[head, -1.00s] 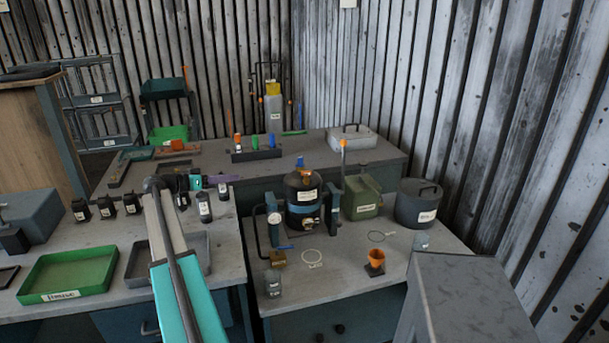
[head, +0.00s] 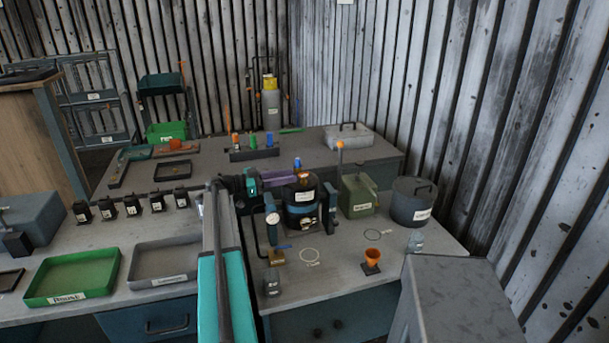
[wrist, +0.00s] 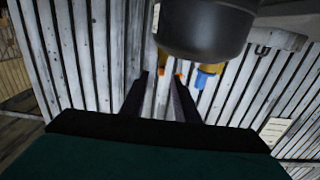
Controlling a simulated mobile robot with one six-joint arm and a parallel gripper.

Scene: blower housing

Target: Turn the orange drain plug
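A black vessel (head: 301,192) with a blue band stands on the right bench. An orange-brown fitting (head: 304,177) and a blue cap (head: 298,163) sit on its top; I cannot tell whether this fitting is the drain plug. My gripper (head: 293,178) points right, level with the vessel's top, its purple fingers reaching its left side. In the wrist view, which is upside down, the vessel (wrist: 207,28) fills the top. The blue cap (wrist: 207,76) and orange parts (wrist: 178,68) show beyond my open, empty fingers (wrist: 161,82). Contact cannot be made out.
A gauge (head: 272,217) stands left of the vessel. A green canister (head: 359,197), an orange-tipped post (head: 340,146) and a grey lidded pot (head: 411,205) stand to its right. An orange funnel (head: 372,262) is in front. The bench between funnel and vessel is mostly clear.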

